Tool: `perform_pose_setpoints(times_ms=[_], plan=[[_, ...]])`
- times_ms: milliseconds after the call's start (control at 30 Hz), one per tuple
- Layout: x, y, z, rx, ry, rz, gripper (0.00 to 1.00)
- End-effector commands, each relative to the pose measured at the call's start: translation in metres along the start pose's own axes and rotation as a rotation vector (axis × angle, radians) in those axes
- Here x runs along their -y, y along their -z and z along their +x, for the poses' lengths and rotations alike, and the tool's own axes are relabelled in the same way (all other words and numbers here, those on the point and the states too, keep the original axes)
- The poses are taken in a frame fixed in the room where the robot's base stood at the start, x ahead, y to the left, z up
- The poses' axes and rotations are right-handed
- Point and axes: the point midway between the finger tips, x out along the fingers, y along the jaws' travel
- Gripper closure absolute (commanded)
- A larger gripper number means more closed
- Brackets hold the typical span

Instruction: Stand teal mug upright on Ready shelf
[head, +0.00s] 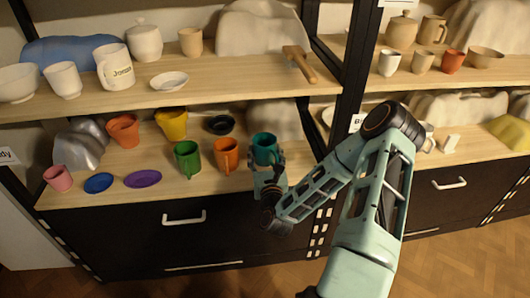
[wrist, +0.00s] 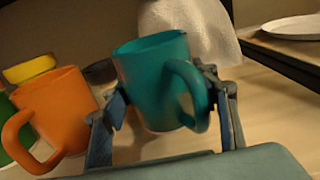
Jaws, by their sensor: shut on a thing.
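The teal mug (head: 264,146) is at the front edge of the lower left shelf (head: 225,182), right of an orange mug. My gripper (head: 268,167) is shut on it from the front. In the wrist view the teal mug (wrist: 150,75) is between my two fingers (wrist: 170,110), mouth up, with its handle toward the camera and to the right. It looks close to upright; I cannot tell whether its base touches the shelf. A label (head: 7,156) ending in "dy" is at the far left edge, partly cut off.
An orange mug (head: 226,154) and a green mug (head: 187,157) stand just left. A dark bowl (head: 220,124), yellow mug (head: 172,122), orange cup (head: 124,130), and purple (head: 143,179) and blue (head: 98,183) dishes share the shelf. A dark post (head: 352,90) rises at the right.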

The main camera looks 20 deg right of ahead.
Motion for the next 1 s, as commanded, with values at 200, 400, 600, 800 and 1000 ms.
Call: perform_pose_setpoints(times_ms=[200,400,600,800,1000], plan=[[0.0,0.003,0.0,0.002,0.0,0.001,0.66],[0.0,0.005,0.0,0.002,0.0,0.001,0.43],[0.0,0.005,0.0,0.001,0.0,0.0,0.25],[0.0,0.006,0.0,-0.002,0.0,0.0,0.25],[0.0,0.007,-0.013,-0.003,0.0,0.001,0.25]])
